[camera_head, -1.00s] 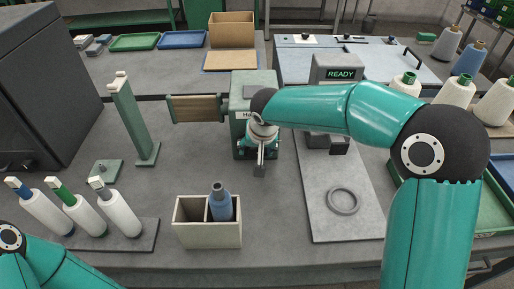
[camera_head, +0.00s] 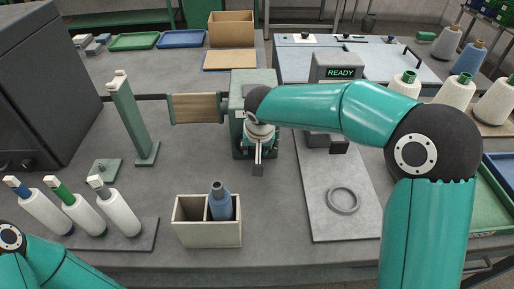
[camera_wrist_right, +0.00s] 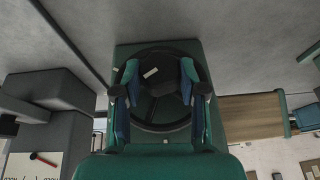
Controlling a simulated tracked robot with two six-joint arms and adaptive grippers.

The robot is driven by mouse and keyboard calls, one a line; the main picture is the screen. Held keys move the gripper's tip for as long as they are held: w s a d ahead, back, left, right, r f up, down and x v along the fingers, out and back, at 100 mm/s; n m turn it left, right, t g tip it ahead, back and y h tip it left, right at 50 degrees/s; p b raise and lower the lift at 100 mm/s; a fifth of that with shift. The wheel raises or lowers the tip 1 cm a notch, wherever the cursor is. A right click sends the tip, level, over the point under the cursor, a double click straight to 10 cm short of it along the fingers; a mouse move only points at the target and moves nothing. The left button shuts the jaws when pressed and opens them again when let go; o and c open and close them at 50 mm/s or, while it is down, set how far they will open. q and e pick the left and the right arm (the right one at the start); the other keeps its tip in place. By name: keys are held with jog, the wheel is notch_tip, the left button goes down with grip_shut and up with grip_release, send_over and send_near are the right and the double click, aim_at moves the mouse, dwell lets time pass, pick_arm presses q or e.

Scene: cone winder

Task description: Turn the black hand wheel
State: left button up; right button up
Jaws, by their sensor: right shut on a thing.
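The black hand wheel (camera_wrist_right: 159,126) shows in the right wrist view as a dark ring with spokes, in front of the green winder body. A small pale mark shows near its hub. My right gripper (camera_wrist_right: 161,92) has one finger on each side within the wheel's outline and is shut on it. In the head view my right gripper (camera_head: 258,152) is at the front of the green winder (camera_head: 258,80), and my arm and gripper hide most of the wheel there. My left gripper is out of view; only part of my left arm shows at the lower left.
A wooden drum (camera_head: 195,108) sticks out left of the winder. A green post (camera_head: 132,120) stands further left. A cream box (camera_head: 207,236) with a blue bottle-shaped item (camera_head: 220,204) stands in front. A READY display unit (camera_head: 338,72) and a grey ring (camera_head: 343,200) are to the right.

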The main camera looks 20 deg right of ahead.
jog(key=h, duration=0.2)
jog(key=a+n+g+h+b, duration=0.1)
jog(key=h, duration=0.1)
jog(key=shift+w+f+h, duration=0.1)
jog(key=shift+f+h, duration=0.05)
jog(key=shift+h, duration=0.25)
jog(key=h, duration=0.2)
jog(key=n+g+h, duration=0.1)
jog(key=h, duration=0.2)
jog(key=shift+a+f+n+h, duration=0.25)
jog(key=shift+n+h, duration=0.05)
jog(key=shift+h, duration=0.1)
jog(key=o, duration=1.1)
jog(key=shift+o, duration=0.2)
jog(key=shift+a+r, duration=0.1)
jog(key=v, duration=0.7)
jog(key=shift+w+a, duration=0.15)
jog(key=shift+x, duration=3.75)
